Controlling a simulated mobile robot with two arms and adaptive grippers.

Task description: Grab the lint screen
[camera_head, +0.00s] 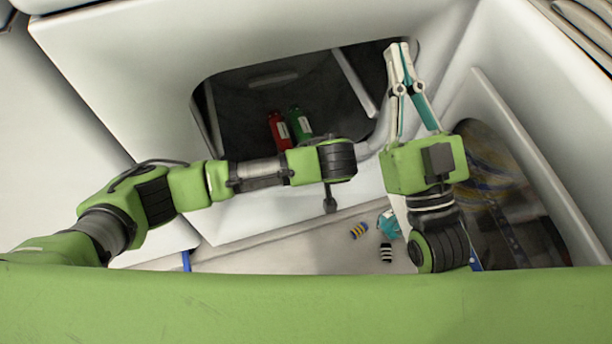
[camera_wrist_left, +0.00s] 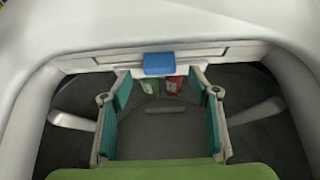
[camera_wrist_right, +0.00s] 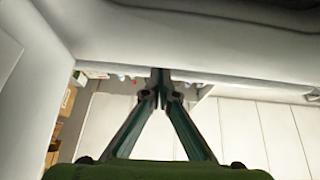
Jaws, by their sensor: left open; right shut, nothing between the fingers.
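The lint screen shows in the left wrist view as a blue tab (camera_wrist_left: 159,64) on a pale strip along the rim of the dryer opening. My left gripper (camera_wrist_left: 161,74) is open, with one finger on each side of the tab; I cannot tell whether they touch it. In the head view the left gripper's fingers and the lint screen are hidden behind my left wrist, in front of the dryer opening. My right gripper (camera_head: 399,46) is shut and empty at the upper right edge of the opening; it also shows shut in the right wrist view (camera_wrist_right: 160,76).
A red bottle (camera_head: 280,131) and a green bottle (camera_head: 300,124) lie inside the dark drum (camera_head: 240,110). Striped socks (camera_head: 359,230) and a teal cloth (camera_head: 388,225) lie on the floor. A second opening with patterned cloth (camera_head: 500,190) is at right.

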